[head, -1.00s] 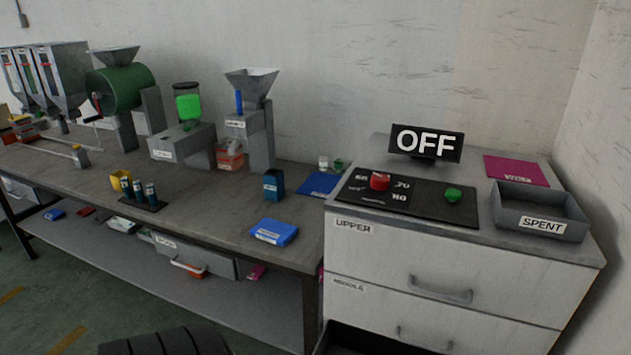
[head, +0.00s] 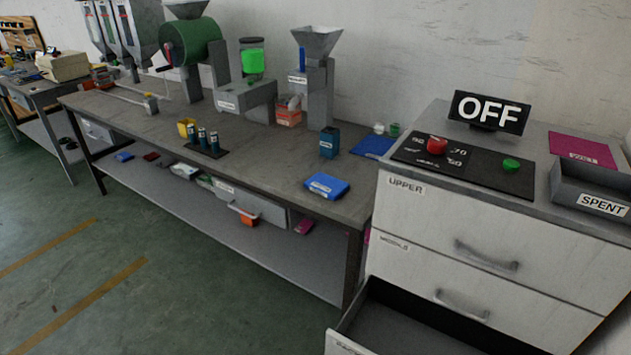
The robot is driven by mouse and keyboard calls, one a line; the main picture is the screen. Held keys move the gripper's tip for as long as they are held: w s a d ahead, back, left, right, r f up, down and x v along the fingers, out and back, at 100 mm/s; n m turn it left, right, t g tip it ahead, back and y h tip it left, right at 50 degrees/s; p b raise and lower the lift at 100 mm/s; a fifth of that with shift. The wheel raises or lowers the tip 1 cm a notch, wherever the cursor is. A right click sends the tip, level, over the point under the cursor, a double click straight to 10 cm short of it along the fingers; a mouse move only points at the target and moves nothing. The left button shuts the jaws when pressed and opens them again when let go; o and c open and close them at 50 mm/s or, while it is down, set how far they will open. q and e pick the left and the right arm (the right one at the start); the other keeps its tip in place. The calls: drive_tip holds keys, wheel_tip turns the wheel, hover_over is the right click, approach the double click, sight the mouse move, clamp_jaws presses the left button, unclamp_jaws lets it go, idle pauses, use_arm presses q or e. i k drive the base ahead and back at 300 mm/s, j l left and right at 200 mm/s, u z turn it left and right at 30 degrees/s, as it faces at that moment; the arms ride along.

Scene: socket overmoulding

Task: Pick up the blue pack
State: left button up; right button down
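A flat blue pack (head: 326,186) with a white label lies on the grey workbench (head: 270,170), near its front edge and close to the right end. A smaller blue item (head: 124,156) lies on the lower shelf at the left; I cannot tell whether it is also a pack. Neither of my grippers shows in the head view.
A dark blue box (head: 329,142) and a blue mat (head: 373,146) are behind the pack. A drawer cabinet (head: 400,215) stands right of the bench, its bottom drawer (head: 400,330) pulled out. Machines line the bench's back. Green floor (head: 150,250) in front is clear.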

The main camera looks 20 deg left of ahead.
sight(333, 188)
drive_tip(key=u, duration=0.55)
drive_tip(key=i+j+z, duration=0.45)
drive_tip(key=j, duration=0.15)
drive_tip(key=i+j+z, duration=0.45)
drive_tip(key=j, duration=0.25)
drive_tip(key=j+z, duration=0.25)
drive_tip(key=i+j+z, duration=0.2)
drive_tip(key=j, duration=0.35)
drive_tip(key=k, duration=0.05)
